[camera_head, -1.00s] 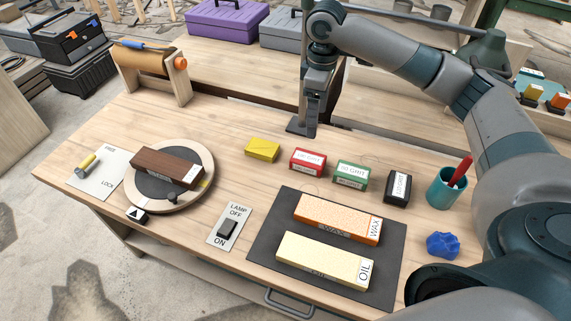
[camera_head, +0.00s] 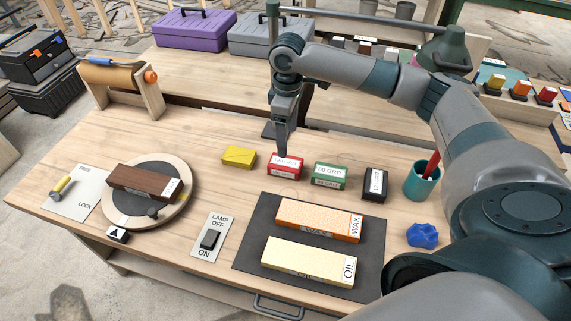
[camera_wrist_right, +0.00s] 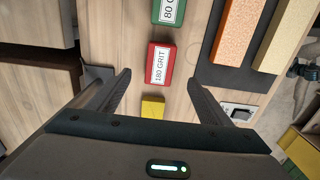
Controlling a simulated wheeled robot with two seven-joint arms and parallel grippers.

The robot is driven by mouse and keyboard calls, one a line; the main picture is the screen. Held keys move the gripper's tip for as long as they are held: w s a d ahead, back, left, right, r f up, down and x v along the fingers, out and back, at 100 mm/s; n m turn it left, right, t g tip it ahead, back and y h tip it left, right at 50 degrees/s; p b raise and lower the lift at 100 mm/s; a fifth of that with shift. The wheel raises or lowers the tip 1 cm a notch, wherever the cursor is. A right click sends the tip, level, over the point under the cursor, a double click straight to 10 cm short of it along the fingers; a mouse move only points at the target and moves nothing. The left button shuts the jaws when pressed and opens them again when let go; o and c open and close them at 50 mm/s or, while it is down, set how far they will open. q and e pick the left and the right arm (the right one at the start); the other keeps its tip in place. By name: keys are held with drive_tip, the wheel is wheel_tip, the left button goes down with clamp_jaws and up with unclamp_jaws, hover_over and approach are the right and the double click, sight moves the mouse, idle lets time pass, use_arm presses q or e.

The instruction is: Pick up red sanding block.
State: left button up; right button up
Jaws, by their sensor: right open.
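The red sanding block (camera_head: 285,166) stands on the wooden table between the yellow block (camera_head: 239,157) and the green block (camera_head: 330,175). In the right wrist view the red block (camera_wrist_right: 160,65), labelled 180 GRIT, lies ahead of the fingers, roughly midway between them. My right gripper (camera_head: 283,150) points down above and just behind the red block in the head view, its tip overlapping the block's top edge. In the right wrist view my right gripper (camera_wrist_right: 160,80) is open and empty, its two fingers spread wide. My left gripper is not in view.
A black block (camera_head: 375,184) and a teal cup (camera_head: 421,182) with a red-handled item stand to the right. A dark mat (camera_head: 245,262) with WAX and OIL blocks lies in front. A turntable (camera_head: 187,188) holds a brown block at left. Bare tabletop lies behind the yellow block.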

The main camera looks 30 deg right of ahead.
drive_tip(key=p, duration=0.1)
hover_over(286, 162)
wheel_tip(286, 162, down, 7)
drive_tip(key=shift+s+d+r, duration=0.1)
drive_tip(key=shift+s+r, duration=0.05)
drive_tip(key=shift+r, duration=0.05)
drive_tip(key=shift+f+p, duration=0.1)
drive_tip(key=shift+p, duration=0.2)
drive_tip(key=shift+f, duration=0.35)
drive_tip(key=f+p, duration=0.1)
drive_tip(key=f, duration=0.2)
drive_tip(key=shift+a+p, duration=0.2)
drive_tip(key=shift+p, duration=0.15)
drive_tip(key=shift+f, duration=0.65)
drive_tip(key=c, duration=1.2)
